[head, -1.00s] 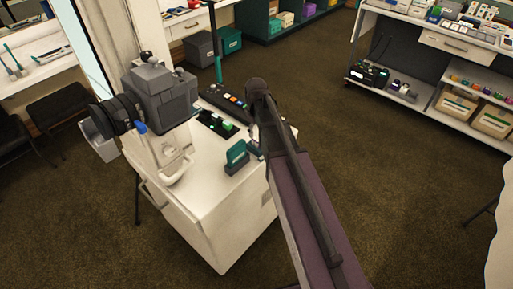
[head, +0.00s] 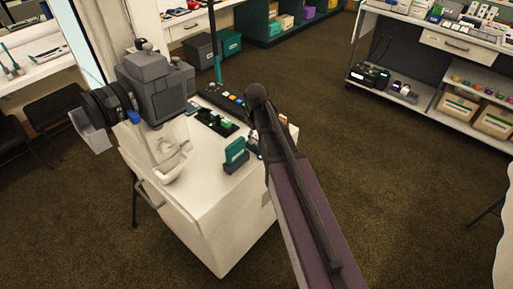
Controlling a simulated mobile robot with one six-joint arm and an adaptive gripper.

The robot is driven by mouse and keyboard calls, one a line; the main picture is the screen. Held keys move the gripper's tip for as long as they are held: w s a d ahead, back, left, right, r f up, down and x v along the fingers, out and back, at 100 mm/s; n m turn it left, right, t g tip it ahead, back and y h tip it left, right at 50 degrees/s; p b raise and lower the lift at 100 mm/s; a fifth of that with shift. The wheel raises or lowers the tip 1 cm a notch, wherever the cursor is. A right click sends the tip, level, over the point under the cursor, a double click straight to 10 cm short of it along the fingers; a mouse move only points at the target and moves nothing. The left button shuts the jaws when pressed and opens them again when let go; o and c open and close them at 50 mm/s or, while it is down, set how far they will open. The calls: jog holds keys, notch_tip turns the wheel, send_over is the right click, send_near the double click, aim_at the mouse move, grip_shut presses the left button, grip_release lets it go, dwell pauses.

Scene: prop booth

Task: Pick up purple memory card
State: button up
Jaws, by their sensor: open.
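I cannot make out a purple memory card in the head view. My own purple and dark arm reaches over the right part of a white cart (head: 212,205) and hides some of its top. I cannot make out my gripper; it seems hidden behind the arm. Small dark and pale items (head: 253,143) show just left of the arm, too small and covered to identify. A teal block in a dark stand (head: 236,153) stands left of them on the cart top.
A grey camera-like device (head: 155,85) and a white curved fixture (head: 172,160) occupy the cart's left side. A dark panel with coloured buttons (head: 222,99) lies at the back. Shelving (head: 435,112) stands at the back right. The brown floor (head: 400,190) between is clear.

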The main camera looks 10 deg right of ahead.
jog(key=shift+f+b, duration=0.3)
jog(key=shift+f, duration=0.25)
jog(key=shift+c, duration=0.2)
grip_shut()
